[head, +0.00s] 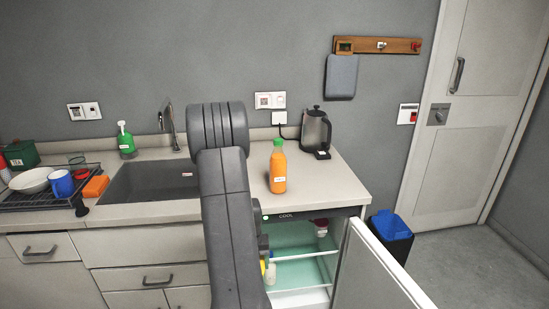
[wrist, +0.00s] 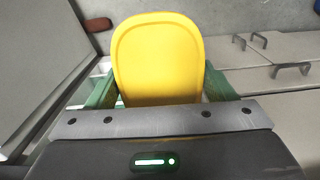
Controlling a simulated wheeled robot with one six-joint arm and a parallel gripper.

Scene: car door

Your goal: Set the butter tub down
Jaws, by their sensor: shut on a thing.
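The butter tub (wrist: 158,58), with a plain yellow oval lid, fills the middle of the wrist view. My gripper (wrist: 160,88) is shut on it, with a green finger at each side. In the head view my arm hides most of the gripper, and I cannot make out the tub clearly there. The arm reaches down in front of the open fridge (head: 305,272) under the counter. The wrist view looks down past the tub toward the floor.
The fridge door (head: 378,275) stands open at the right. An orange bottle (head: 278,167) and a kettle (head: 316,131) stand on the counter (head: 325,180), with bare counter around them. A bin (head: 391,235) stands beyond the door. A dish rack (head: 30,200) is at the far left.

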